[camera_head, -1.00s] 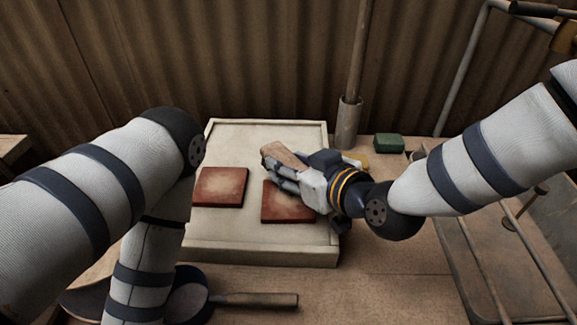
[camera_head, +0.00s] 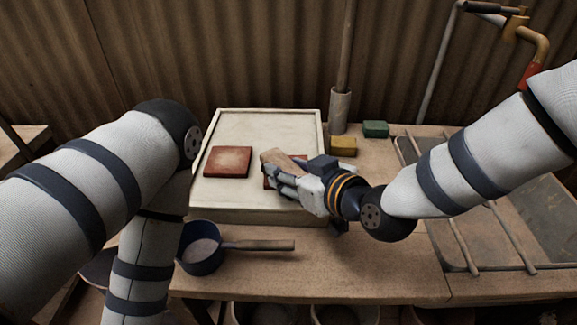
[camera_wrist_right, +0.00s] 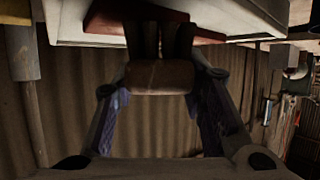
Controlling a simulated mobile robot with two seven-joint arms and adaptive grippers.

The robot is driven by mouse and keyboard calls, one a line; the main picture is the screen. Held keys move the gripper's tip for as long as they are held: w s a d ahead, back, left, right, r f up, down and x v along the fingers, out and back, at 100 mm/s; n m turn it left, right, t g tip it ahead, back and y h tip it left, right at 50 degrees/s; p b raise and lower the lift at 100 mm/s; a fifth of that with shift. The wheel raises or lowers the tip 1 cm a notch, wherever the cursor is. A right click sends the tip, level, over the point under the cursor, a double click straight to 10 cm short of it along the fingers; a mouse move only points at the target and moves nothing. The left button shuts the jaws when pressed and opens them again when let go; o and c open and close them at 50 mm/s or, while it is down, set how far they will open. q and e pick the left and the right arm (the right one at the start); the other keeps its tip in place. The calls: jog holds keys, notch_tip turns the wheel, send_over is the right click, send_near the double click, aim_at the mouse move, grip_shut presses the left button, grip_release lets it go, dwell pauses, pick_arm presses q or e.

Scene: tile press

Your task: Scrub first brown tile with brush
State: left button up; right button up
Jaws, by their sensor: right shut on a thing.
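Two reddish-brown square tiles lie on a cream tray (camera_head: 262,214). The left tile (camera_head: 228,161) is in full view, paler in its middle. The right tile (camera_head: 269,183) is mostly hidden under my right gripper (camera_head: 281,170). That gripper is shut on a brush, whose wooden back (camera_head: 274,157) shows over the right tile. The brush (camera_wrist_right: 150,77) also spans the fingers in the right wrist view. I cannot tell whether its bristles touch the tile. My left arm bends down at the left; its gripper is not in view.
A dark pan (camera_head: 201,252) with a wooden handle lies in front of the tray. A yellow block (camera_head: 343,146), a green block (camera_head: 376,129) and a pole in a grey holder (camera_head: 340,112) stand behind right. A metal-railed basin is at right. Front right of the bench is clear.

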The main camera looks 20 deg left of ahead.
jog(key=r, duration=0.1)
jog(key=r+p, duration=0.1)
jog(key=r, duration=0.3)
jog(key=shift+w+a+p, duration=0.1)
jog(key=shift+w+p, duration=0.2)
jog(key=shift+w, duration=0.05)
jog(key=shift+w+r, duration=0.2)
jog(key=shift+s+r, duration=0.2)
jog(key=shift+r, duration=0.5)
pick_arm(q)
jog(key=shift+t, duration=0.6)
jog(key=w+r, duration=0.2)
jog(key=w, duration=0.1)
jog(key=shift+w+d+r, duration=0.2)
